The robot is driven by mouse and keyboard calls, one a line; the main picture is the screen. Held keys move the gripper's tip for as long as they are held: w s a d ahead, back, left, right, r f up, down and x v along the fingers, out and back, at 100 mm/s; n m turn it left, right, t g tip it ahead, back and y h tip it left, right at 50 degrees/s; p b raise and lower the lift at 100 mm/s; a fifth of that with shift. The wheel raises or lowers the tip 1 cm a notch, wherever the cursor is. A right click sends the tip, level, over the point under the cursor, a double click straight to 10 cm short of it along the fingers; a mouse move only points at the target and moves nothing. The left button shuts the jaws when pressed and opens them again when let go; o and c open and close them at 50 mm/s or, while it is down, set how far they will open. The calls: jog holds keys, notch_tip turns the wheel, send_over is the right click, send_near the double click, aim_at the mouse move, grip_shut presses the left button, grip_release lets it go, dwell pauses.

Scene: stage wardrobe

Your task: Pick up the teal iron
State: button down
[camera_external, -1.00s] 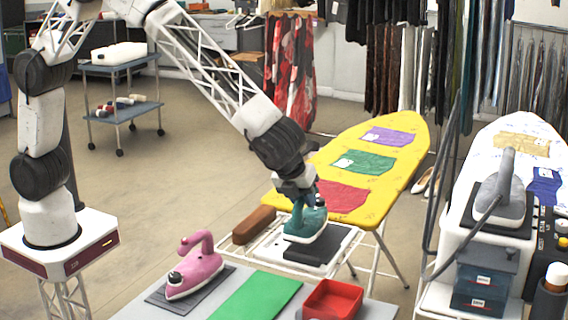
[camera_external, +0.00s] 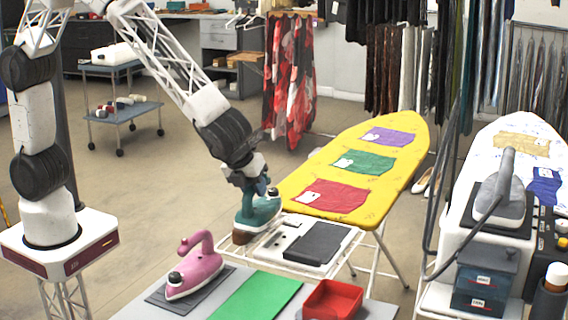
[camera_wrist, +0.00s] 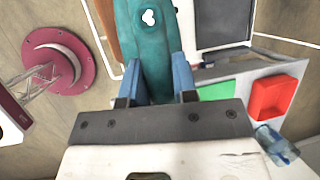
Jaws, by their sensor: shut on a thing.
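The teal iron (camera_external: 259,213) is held in my gripper (camera_external: 247,181), above the left end of the white wire rack on the yellow ironing board. In the wrist view the iron's teal handle (camera_wrist: 146,40) lies between the two blue fingers of my gripper (camera_wrist: 152,80), which are shut on it. The dark rest pad (camera_external: 318,243) on the rack is bare. The brown block (camera_external: 240,234) behind the iron is partly hidden by it.
A pink iron (camera_external: 196,268) stands on a grey pad on the front table, beside a green mat (camera_external: 257,297) and a red tray (camera_external: 333,299). The yellow board (camera_external: 398,150) carries red, green and purple cloths. A grey iron (camera_external: 498,195) stands at the right.

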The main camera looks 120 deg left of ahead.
jog(key=shift+s, duration=0.25)
jog(key=shift+a, duration=0.1)
dwell(0.6)
jog(key=shift+w+a+r+n, duration=0.1)
jog(key=shift+w+a+n, duration=0.05)
jog(key=shift+a+n, duration=0.35)
jog(key=a+n+g, duration=0.1)
jog(key=a+n, duration=0.1)
jog(key=a, duration=0.1)
jog(key=w+a+n+g, duration=0.1)
jog(key=a+n, duration=0.2)
jog(key=a+n+g, duration=0.1)
jog(key=a+n, duration=0.1)
jog(key=a, duration=0.1)
jog(key=shift+w+a+r+n+g, duration=0.1)
jog(key=shift+w+r+n+g, duration=0.2)
jog(key=shift+w+n+g, duration=0.1)
jog(key=s+a+r+n+h, duration=0.1)
jog(key=a+n+h, duration=0.3)
jog(key=a+n, duration=0.9)
jog(key=s+a+r+n+h, duration=0.1)
jog(key=a+n+h, duration=0.4)
jog(key=a+n, duration=0.9)
jog(key=shift+a+r, duration=0.75)
jog(key=shift+a, duration=1.7)
jog(key=shift+g, duration=0.3)
jog(key=shift+f, duration=0.1)
